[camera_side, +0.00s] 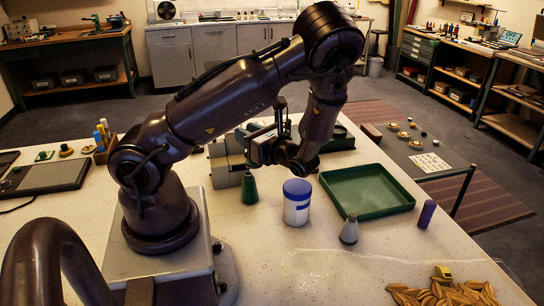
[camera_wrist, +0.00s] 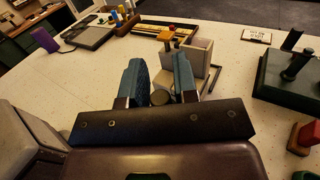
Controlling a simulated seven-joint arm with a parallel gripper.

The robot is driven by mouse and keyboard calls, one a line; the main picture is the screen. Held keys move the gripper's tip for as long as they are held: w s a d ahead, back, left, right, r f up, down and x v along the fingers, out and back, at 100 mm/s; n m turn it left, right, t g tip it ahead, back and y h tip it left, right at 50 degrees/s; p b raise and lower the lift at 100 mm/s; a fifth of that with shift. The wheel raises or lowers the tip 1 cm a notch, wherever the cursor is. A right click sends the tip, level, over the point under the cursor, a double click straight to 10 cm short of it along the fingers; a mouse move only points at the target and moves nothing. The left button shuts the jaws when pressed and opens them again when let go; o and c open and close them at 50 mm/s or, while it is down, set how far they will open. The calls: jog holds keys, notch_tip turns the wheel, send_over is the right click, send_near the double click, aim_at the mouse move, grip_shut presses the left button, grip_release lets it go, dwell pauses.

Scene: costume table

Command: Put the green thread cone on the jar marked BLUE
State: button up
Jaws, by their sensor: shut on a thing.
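The green thread cone (camera_side: 249,189) is upright at the left of the work area, with its tip at the underside of my gripper (camera_side: 250,150). My gripper is shut on it; the contact itself is hard to make out. In the wrist view my two blue-grey fingers (camera_wrist: 160,80) stand apart with a dark round shape between them. I cannot tell whether the cone's base touches the table. A white jar (camera_side: 297,208) with a blue lid and a blue label stands to the right of the cone. The writing on its label is too small to read.
A shallow green tray (camera_side: 367,212) lies right of the jar. A grey cone (camera_side: 349,231) and a purple cylinder (camera_side: 427,214) stand in front of it.

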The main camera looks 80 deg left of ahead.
aim_at(295, 182)
jog(key=w+d+r+m+t+y, duration=0.2)
jog(key=w+d+r+m+t, duration=0.3)
jog(key=w+t, duration=0.4)
jog(key=shift+w+d+m+y, duration=0.3)
jog(key=shift+d+m, duration=0.3)
jog(key=shift+d, duration=0.65)
jog(key=shift+f, duration=3.8)
jog(key=shift+f, duration=0.15)
jog(key=o, duration=0.9)
